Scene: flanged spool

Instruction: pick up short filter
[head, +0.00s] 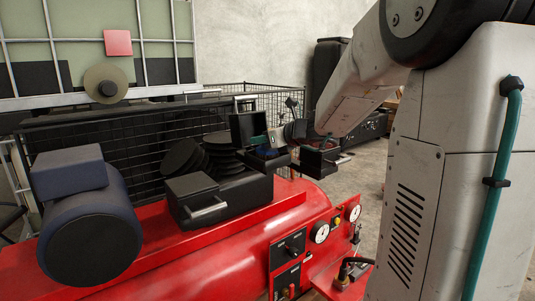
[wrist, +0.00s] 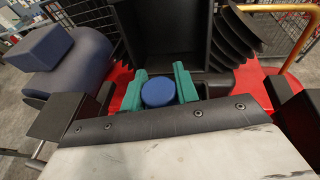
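A short blue cylinder with a round flat top, which looks like the short filter (wrist: 158,93), is between the two green fingers of my gripper (wrist: 160,77) in the wrist view. The fingers stand apart, one close on each side of it, and I cannot tell whether both touch it. In the head view, a small blue patch of the filter (head: 268,153) shows low in front of an upright black panel, just below my gripper (head: 272,139). Its lower part is hidden in both views.
Black stacked discs (head: 206,156) and a black box with a handle (head: 208,199) stand left of my gripper on the red tank (head: 180,250). A dark blue cylinder (head: 88,235) lies further left. The upright black panel (wrist: 165,30) rises close behind the filter. Wire mesh stands behind.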

